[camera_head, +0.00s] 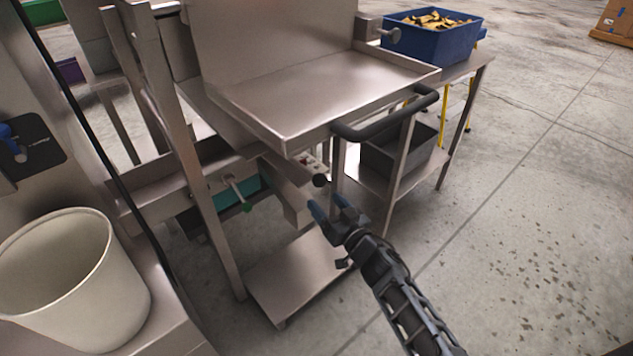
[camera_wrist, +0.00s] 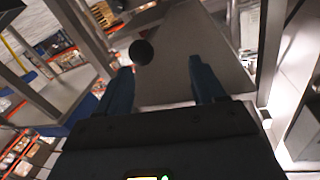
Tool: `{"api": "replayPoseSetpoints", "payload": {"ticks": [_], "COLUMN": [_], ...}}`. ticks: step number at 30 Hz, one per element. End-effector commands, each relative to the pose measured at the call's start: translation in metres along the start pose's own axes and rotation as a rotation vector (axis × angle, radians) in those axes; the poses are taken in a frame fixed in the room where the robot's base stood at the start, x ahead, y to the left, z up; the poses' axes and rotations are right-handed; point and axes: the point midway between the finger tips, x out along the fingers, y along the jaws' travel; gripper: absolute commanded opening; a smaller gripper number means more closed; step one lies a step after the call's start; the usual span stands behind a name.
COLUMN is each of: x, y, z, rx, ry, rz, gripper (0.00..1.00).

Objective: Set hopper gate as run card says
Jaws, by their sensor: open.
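A round black knob (camera_head: 320,180) stands out below the steel tray, at the end of a steel part whose link to a hopper gate I cannot make out. The knob also shows in the wrist view (camera_wrist: 141,52), beyond and between my fingers, nearer the left one. My gripper (camera_head: 328,204) is open with blue fingers, just below the knob in the head view and apart from it. The fingers also show in the wrist view (camera_wrist: 160,66) with nothing between them. No readable run card shows.
A steel tray (camera_head: 320,92) with a dark bar handle (camera_head: 388,116) overhangs the knob. A steel post (camera_head: 190,150) stands left. A blue bin (camera_head: 437,42) of brown pieces, a grey bin (camera_head: 385,160) and a white bucket (camera_head: 75,285) are around.

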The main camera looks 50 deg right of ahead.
Motion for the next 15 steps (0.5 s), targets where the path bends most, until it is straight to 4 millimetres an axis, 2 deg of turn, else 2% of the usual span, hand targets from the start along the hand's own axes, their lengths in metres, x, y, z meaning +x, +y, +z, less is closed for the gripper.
{"api": "replayPoseSetpoints", "payload": {"ticks": [1,3,6,11,15], "x": [0.013,0.022,0.031,0.045,0.066], "y": [0.012,0.022,0.029,0.031,0.031], "z": [0.000,-0.002,-0.003,-0.003,-0.002], "rx": [0.002,0.006,0.008,0.008,0.008], "ry": [0.006,0.008,0.009,0.011,0.011], "rz": [0.010,0.017,0.022,0.021,0.021], "gripper": [0.69,0.69,0.69,0.69,0.69]}}
